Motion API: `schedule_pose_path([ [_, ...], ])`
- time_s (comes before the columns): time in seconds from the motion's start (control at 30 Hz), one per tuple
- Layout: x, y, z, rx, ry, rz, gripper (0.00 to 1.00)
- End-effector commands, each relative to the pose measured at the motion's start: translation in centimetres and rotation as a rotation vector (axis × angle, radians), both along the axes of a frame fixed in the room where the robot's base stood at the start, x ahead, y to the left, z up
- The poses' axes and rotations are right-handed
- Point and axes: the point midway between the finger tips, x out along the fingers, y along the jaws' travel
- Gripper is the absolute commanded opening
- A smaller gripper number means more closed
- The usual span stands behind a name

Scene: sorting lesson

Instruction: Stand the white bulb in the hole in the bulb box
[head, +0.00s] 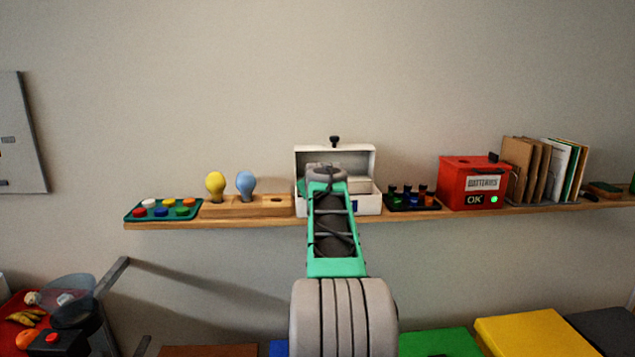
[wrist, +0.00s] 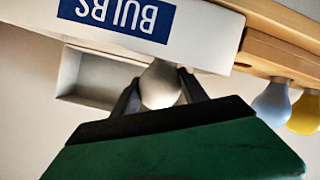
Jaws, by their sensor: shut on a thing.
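The white bulb (wrist: 161,87) is between the two dark fingers of my gripper (wrist: 159,77) in the wrist view, which looks upside down. My gripper is shut on it. The white bulb box (wrist: 205,38), with a blue BULBS label, is right by the bulb. In the head view the box (head: 368,205) stands on the shelf with its lid (head: 360,158) raised. My arm covers the middle of the box there and hides my fingers and the bulb. I cannot see the hole in the box, nor tell whether the bulb touches the box.
A wooden block (head: 245,207) left of the box holds a yellow bulb (head: 215,185) and a blue bulb (head: 246,184). A dark tray of small bottles (head: 412,203) and a red batteries box (head: 470,185) stand right. A green tray of buttons (head: 140,215) is at the far left.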

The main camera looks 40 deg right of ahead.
Motion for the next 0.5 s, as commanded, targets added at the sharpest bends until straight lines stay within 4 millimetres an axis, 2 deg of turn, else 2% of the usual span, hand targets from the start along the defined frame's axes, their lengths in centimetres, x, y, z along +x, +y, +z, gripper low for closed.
schedule_pose_path([
  [0.5,0.00,0.01,-0.66,0.000,0.000,0.000,0.28],
])
